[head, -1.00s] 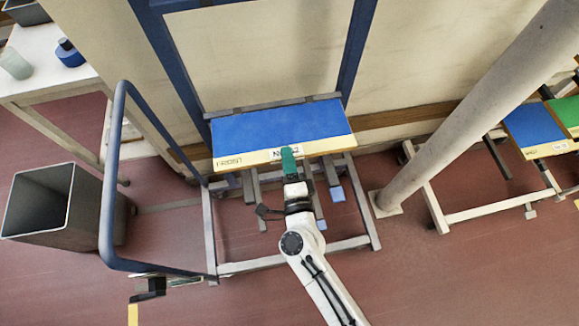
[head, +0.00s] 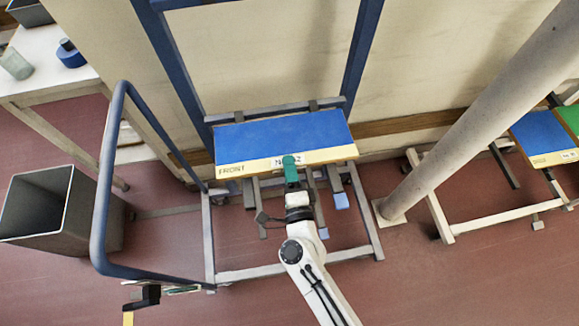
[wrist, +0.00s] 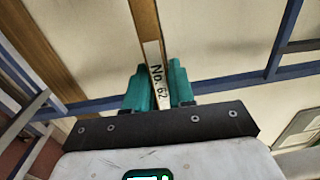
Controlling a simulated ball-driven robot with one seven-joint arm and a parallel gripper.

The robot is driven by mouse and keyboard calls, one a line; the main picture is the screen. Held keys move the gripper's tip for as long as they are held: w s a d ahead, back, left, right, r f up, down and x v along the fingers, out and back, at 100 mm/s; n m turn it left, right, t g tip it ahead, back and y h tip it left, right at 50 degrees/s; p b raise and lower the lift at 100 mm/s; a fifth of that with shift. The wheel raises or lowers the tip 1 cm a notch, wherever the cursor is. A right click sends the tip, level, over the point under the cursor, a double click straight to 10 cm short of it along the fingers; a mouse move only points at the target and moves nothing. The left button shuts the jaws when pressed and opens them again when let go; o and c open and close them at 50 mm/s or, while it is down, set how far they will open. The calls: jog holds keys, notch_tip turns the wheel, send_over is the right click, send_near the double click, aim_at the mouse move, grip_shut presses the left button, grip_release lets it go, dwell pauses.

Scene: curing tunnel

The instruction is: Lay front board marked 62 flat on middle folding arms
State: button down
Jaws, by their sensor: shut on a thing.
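The front board (head: 280,135) has a blue top and a yellow front edge marked FRONT and No. 62. In the head view it spans the frame against the wall, its top facing up. My gripper (head: 291,163) is shut on the middle of its front edge. In the wrist view the green fingers (wrist: 157,88) pinch the board's thin edge (wrist: 146,22) beside the No. 62 label. Grey folding arms (head: 335,185) project below the board, one with a light blue end. The board hides their upper parts, so I cannot tell whether it touches them.
A blue tubular rail (head: 104,190) stands left of the frame, with a dark bin (head: 45,215) beyond it. A thick pale pillar (head: 470,120) rises at right. Another rack with blue (head: 543,133) and green boards is behind it. Open floor lies at the lower right.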

jog(key=shift+f+b, duration=0.35)
jog(key=shift+b, duration=0.05)
jog(key=c, duration=0.9)
grip_release()
jog(key=shift+f, duration=0.1)
jog(key=b+v, duration=0.1)
jog(key=v, duration=0.9)
jog(key=shift+s, duration=0.35)
